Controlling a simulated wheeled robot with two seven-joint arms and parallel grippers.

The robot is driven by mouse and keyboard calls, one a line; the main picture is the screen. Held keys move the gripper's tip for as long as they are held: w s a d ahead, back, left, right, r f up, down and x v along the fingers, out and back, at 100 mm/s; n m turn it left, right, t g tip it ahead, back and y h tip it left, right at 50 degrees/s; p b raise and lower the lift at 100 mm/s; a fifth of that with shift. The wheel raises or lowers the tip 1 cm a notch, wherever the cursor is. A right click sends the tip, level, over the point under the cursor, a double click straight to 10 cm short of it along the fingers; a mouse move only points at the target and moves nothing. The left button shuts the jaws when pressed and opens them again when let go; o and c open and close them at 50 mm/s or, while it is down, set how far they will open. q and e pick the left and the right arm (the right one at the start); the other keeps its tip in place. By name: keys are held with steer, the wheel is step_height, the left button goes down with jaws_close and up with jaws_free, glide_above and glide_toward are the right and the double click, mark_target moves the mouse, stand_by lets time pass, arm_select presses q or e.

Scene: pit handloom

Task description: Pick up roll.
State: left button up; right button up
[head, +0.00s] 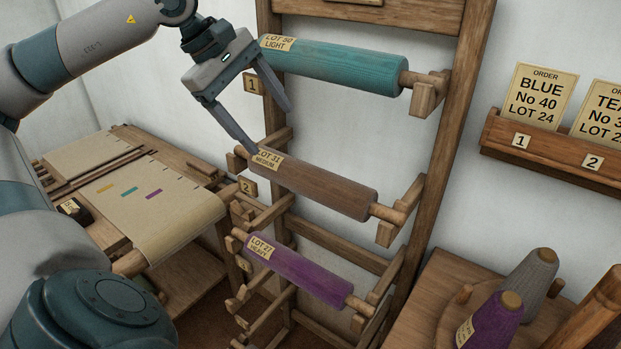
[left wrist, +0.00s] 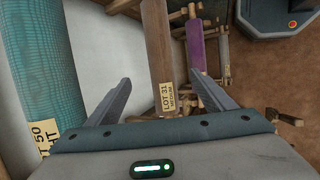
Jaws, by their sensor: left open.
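Three rolls lie across a wooden rack. The teal roll (head: 335,66), labelled LOT 50 LIGHT, is on top. The brown roll (head: 315,183), labelled LOT 31 MEDIUM, is in the middle. The purple roll (head: 296,270), labelled LOT 27 HEAVY, is lowest. My left gripper (head: 272,130) is open and empty near the labelled end of the brown roll, below the teal one. In the left wrist view the brown roll (left wrist: 158,50) shows between the open fingers, with the teal roll (left wrist: 32,60) to the left and the purple roll (left wrist: 196,50) to the right. My right gripper is not seen.
The wooden rack (head: 455,110) has pegs holding the roll ends. A loom with cream cloth (head: 160,215) stands at left. An order card shelf (head: 560,160) hangs at right. Grey and purple cones (head: 530,282) stand on a wooden stand at lower right.

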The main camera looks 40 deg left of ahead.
mark_target(302, 170)
arm_select(q)
steer(key=p+x, duration=0.4)
steer(key=x, duration=0.7)
steer(key=shift+w, duration=0.1)
steer(key=shift+w+d+f, duration=0.15)
steer(key=shift+w+f, duration=0.05)
steer(key=shift+f, duration=0.35)
steer(key=p+x, duration=0.2)
steer(key=shift+p, duration=0.35)
steer(key=shift+p+x, duration=0.55)
steer(key=shift+x, duration=0.45)
steer(key=shift+w+f, duration=0.2)
steer(key=shift+f, duration=0.4)
